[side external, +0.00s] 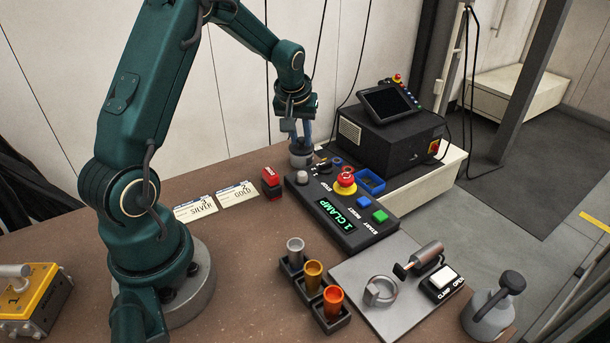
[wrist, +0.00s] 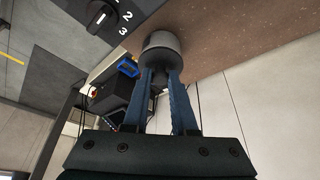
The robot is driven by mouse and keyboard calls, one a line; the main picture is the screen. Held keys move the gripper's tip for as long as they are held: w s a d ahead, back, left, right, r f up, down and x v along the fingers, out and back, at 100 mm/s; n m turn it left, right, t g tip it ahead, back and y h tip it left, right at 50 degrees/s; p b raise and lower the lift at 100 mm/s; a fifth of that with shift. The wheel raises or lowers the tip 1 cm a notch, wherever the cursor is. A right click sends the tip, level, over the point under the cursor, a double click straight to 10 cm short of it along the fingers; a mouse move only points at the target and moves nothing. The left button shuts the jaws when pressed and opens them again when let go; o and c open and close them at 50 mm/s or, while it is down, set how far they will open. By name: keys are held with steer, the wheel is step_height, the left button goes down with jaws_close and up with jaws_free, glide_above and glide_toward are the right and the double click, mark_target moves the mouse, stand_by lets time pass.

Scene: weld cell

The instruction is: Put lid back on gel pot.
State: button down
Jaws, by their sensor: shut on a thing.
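The gel pot (side external: 301,159) is a small grey cylinder standing upright on the brown bench, just behind the control box. It also shows in the wrist view (wrist: 160,44). My gripper (side external: 301,138) is directly above the pot, pointing down. In the wrist view its two blue fingers (wrist: 161,76) are closed around the dark knob of the lid (wrist: 158,82). The lid is at the top of the pot, partly hidden by the fingers. I cannot tell whether it is fully seated or a small gap is left.
The control box (side external: 345,208) with a red stop button lies in front of the pot. A red block (side external: 271,182) and two label cards (side external: 215,200) are to its left. The dark monitor unit (side external: 390,140) stands to its right. Several coloured cups (side external: 313,273) are nearer the front.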

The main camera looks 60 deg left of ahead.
steer(key=shift+c, duration=0.8)
jaws_free()
steer(key=shift+r, duration=0.1)
steer(key=shift+r, duration=3.4)
jaws_close()
